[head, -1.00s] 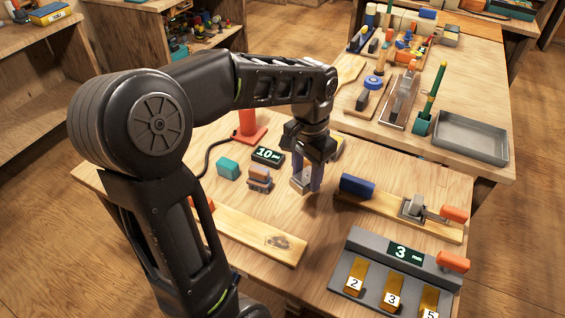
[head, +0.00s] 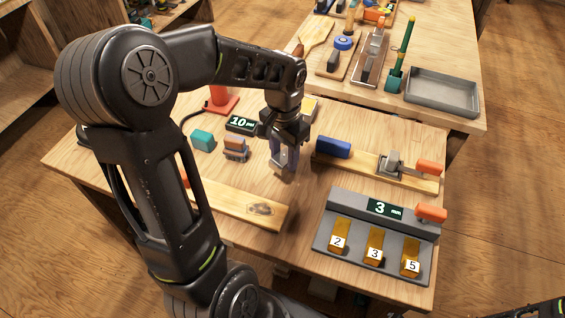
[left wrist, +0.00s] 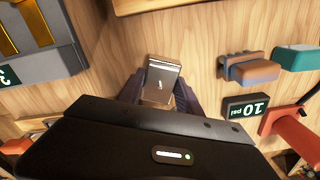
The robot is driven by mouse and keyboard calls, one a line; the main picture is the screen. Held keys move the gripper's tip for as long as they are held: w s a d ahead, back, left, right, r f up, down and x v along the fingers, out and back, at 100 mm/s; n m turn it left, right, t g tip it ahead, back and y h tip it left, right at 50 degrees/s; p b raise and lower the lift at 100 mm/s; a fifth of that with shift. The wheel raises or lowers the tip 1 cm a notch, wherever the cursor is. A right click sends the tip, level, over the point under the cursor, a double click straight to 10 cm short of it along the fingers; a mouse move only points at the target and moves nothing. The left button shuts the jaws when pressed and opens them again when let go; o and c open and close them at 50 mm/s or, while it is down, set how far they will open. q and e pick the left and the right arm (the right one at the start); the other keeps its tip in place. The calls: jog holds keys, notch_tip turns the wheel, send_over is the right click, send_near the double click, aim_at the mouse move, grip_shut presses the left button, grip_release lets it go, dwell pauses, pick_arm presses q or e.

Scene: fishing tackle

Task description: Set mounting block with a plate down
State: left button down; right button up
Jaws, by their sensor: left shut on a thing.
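My left gripper (head: 284,163) is shut on the mounting block with a plate and holds it over the middle of the wooden workbench (head: 290,240). In the left wrist view, the block's grey metal plate (left wrist: 163,80) faces the camera between the two dark fingers (left wrist: 158,92), with a small dark mark on it. A wood-coloured part shows at the plate's lower edge. In the head view the fingers mostly cover the block. I cannot tell whether its underside touches the bench.
A 10 psi display (head: 241,124), a teal block (head: 203,140) and a brown-blue block (head: 235,149) stand left of the gripper. A wooden board (head: 235,205) lies in front. A clamp board with a blue block (head: 333,147) and a grey 3 mm rack (head: 345,205) are to the right.

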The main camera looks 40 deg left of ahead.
aim_at(284, 166)
pick_arm(q)
jog(key=shift+f, duration=1.8)
jog(key=shift+f, duration=0.15)
jog(key=c, duration=0.8)
grip_release()
notch_tip(284, 166, up, 12)
jog(key=shift+r, duration=0.15)
